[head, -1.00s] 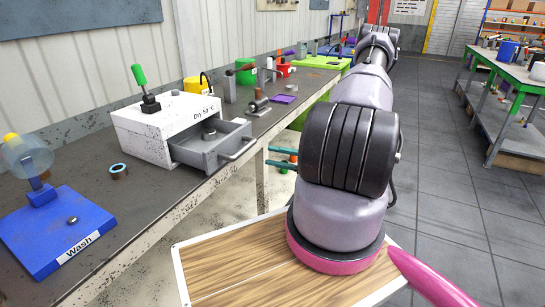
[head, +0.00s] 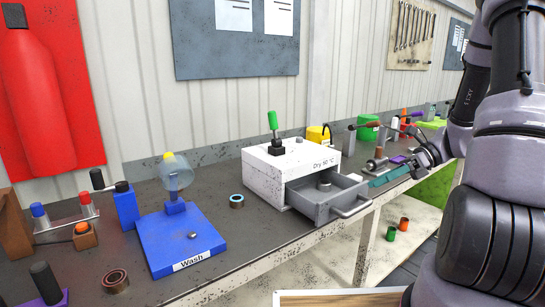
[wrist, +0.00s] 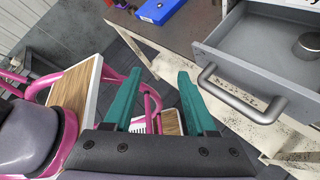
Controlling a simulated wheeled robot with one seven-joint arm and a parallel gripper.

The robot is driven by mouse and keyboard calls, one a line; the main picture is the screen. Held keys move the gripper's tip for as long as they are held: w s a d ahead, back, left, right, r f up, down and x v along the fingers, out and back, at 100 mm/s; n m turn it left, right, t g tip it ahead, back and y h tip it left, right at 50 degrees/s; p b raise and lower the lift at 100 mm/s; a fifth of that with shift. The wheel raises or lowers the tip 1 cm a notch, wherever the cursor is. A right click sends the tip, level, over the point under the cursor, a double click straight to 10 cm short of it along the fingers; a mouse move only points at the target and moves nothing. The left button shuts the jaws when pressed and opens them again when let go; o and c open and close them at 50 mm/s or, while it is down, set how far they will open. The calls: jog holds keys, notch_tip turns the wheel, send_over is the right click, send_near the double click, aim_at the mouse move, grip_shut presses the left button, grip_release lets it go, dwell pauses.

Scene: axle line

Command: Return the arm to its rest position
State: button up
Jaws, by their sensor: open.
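My arm fills the right side of the head view, bent and reaching toward the bench. My gripper (head: 388,176) has teal fingers and shows right of the open drawer's handle. In the wrist view my gripper (wrist: 158,82) is open, with nothing between its fingers. The grey drawer (head: 325,200) of the white "Dry 50 °C" box (head: 290,165) stands pulled out with a small dark round part inside. In the wrist view the drawer handle (wrist: 240,97) lies to the right of the fingers, apart from them.
The workbench (head: 245,235) runs along the wall. It carries a blue "Wash" stand (head: 180,240), a bearing ring (head: 237,201) and another ring (head: 115,281) at front left. Orange and green cups (head: 404,224) stand on the shelf below. My wooden-topped base is at the bottom.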

jog(key=s+a+r+n+t+h, duration=0.2)
jog(key=s+r+n+t+h, duration=0.2)
jog(key=r+n, duration=0.5)
jog(key=s+a+r+n+t+h, duration=0.2)
jog(key=s+r+n+t+h, duration=0.2)
jog(key=r+n, duration=0.6)
notch_tip(320, 180, up, 3)
jog(key=s+h, duration=0.2)
jog(key=shift+s+r+h, duration=0.15)
jog(key=shift+s+h, duration=0.15)
